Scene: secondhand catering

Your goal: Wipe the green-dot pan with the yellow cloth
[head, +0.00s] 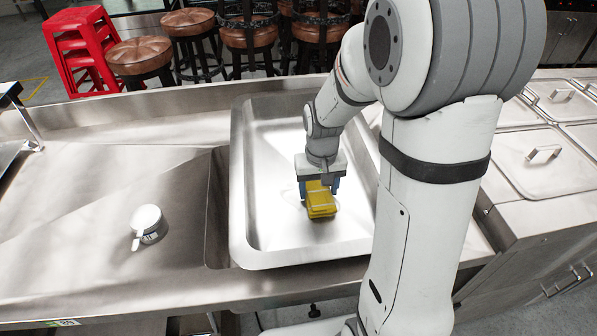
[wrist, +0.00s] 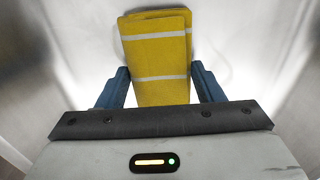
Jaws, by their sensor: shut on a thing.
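The yellow cloth (head: 321,204) is folded into a thick pad with pale stripes. It is held between the blue fingers of my gripper (head: 319,188), shut on it. In the wrist view the cloth (wrist: 158,55) stands out beyond the fingers of my gripper (wrist: 160,84). A large rectangular steel pan (head: 240,190) with a wide rim lies under the gripper. The cloth is inside the pan, low over its floor; I cannot tell whether it touches. No green dot shows on the pan, and my arm hides its right side.
A small round white device (head: 147,222) sits on the steel counter (head: 80,215) to the left. A dark recess (head: 216,215) lies beside the pan's left wall. Lidded steel containers (head: 545,160) stand at right. Stools (head: 140,57) stand behind the counter. The left counter is mostly clear.

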